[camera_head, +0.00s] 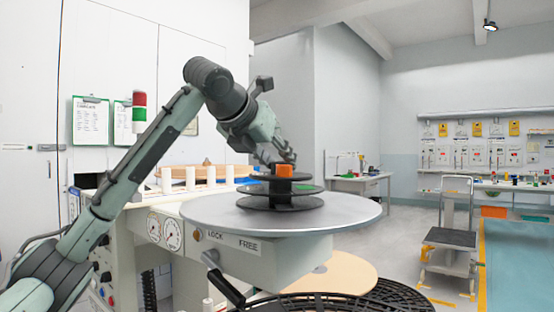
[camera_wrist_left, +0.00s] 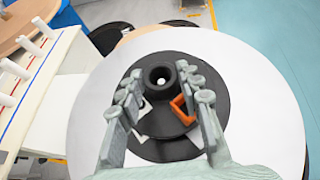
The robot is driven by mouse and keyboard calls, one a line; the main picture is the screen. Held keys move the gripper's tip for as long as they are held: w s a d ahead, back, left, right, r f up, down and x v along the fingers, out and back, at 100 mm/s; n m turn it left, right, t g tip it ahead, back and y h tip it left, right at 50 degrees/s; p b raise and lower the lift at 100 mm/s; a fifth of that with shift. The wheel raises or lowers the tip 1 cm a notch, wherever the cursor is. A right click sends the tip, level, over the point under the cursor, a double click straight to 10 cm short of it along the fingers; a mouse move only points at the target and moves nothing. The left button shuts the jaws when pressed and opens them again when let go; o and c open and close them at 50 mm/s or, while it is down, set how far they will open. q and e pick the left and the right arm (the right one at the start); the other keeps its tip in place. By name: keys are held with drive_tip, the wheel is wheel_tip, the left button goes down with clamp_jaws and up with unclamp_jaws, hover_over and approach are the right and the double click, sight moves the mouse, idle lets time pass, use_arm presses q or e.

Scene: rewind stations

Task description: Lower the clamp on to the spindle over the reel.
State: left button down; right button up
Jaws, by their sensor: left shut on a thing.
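The clamp (camera_wrist_left: 160,110) is a dark disc with a raised black hub and an orange part (camera_wrist_left: 182,108); the orange part also shows in the head view (camera_head: 284,171). My left gripper (camera_head: 286,160) comes down from above; its fingers (camera_wrist_left: 163,84) stand either side of the hub, shut on the clamp. Below is the black reel (camera_head: 282,203), lying on the round grey turntable (camera_head: 350,208). The spindle is hidden in the head view; a small light spot shows in the hub hole. Whether clamp and reel touch cannot be told. My right gripper is not in view.
A lever (camera_head: 224,286) hangs under the LOCK/FREE label (camera_head: 233,241) on the machine front. White posts (camera_head: 190,178) stand on the bench at left. A black slatted ring (camera_head: 345,303) lies low in front. A trolley (camera_head: 448,245) stands at right.

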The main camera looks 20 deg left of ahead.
use_arm(q)
drive_tip(key=c, duration=1.4)
unclamp_jaws()
drive_tip(key=o, duration=0.4)
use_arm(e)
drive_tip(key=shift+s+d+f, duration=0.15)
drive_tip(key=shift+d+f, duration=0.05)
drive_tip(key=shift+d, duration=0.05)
use_arm(q)
drive_tip(key=shift+s+r, duration=0.15)
drive_tip(key=shift+s, duration=0.1)
drive_tip(key=v, duration=1.1)
drive_tip(key=shift+s+b, duration=0.2)
drive_tip(key=shift+b, duration=0.15)
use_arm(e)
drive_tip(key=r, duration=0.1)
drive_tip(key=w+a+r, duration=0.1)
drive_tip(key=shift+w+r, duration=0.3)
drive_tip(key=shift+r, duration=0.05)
